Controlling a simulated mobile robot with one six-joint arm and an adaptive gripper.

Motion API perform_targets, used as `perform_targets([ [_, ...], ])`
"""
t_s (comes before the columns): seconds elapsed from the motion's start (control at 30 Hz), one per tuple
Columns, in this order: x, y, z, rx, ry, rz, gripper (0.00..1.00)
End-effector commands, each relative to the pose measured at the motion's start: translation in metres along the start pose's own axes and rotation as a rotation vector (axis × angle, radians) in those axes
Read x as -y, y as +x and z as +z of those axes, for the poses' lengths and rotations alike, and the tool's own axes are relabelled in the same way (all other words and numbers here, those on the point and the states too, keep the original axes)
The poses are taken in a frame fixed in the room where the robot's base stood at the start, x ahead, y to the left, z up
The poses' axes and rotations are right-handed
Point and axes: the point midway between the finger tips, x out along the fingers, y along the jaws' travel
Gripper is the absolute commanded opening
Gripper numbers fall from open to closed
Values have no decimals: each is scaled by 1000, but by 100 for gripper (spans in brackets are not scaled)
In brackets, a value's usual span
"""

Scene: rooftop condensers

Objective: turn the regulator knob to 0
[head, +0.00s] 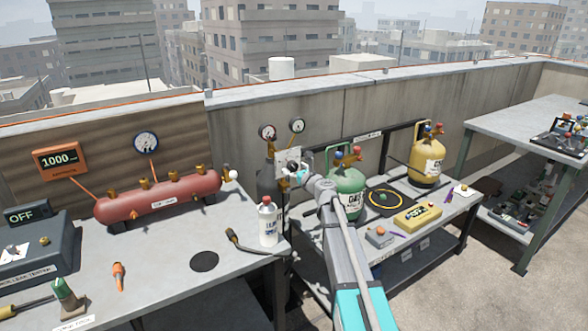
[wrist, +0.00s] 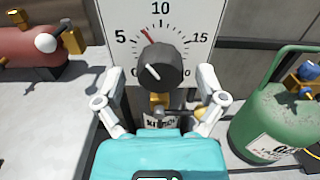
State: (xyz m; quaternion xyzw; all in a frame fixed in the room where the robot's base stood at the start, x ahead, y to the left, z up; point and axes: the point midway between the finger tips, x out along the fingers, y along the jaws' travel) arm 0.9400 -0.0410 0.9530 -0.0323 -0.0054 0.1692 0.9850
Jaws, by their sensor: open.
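The regulator knob (wrist: 164,62) is dark and round, in front of a white dial plate (wrist: 185,20) numbered 5, 10 and 15, with a 0 partly visible at lower left. A short white line marks the knob's face; which end is its pointer I cannot tell. My gripper (wrist: 160,82) is open, one finger on each side of the knob, with visible gaps between fingers and knob. In the head view the plate (head: 283,157) shows just beyond my gripper (head: 297,171), which hides the knob there. Brass fittings (wrist: 158,103) sit below the knob.
A green gas cylinder (head: 347,184) stands close right of my arm; a yellow one (head: 427,160) is farther right. A red manifold (head: 158,197) and a white bottle (head: 268,224) are on the left bench. Two gauges (head: 297,125) rise above the plate.

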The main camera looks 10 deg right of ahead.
Motion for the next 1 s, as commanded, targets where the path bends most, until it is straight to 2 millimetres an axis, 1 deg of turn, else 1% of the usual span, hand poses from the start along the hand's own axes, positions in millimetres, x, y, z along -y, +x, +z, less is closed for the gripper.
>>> perform_targets([
  [0.03,0,3,0,0,0,0,89],
  [0.13,0,5,0,0,0,0,89],
  [0.4,1,5,0,0,0,-1,89],
  [0.43,1,5,0,0,0,-1,88],
  [0.57,1,5,0,0,0,-1,63],
  [0.6,1,5,0,0,0,-1,56],
  [0.67,1,5,0,0,0,-2,45],
  [0.7,1,5,0,0,0,-2,37],
  [0.77,1,5,0,0,0,-2,26],
  [0.8,1,5,0,0,0,-2,19],
  [0.87,1,5,0,0,0,-2,8],
  [1.0,2,5,0,0,-2,-2,7],
])
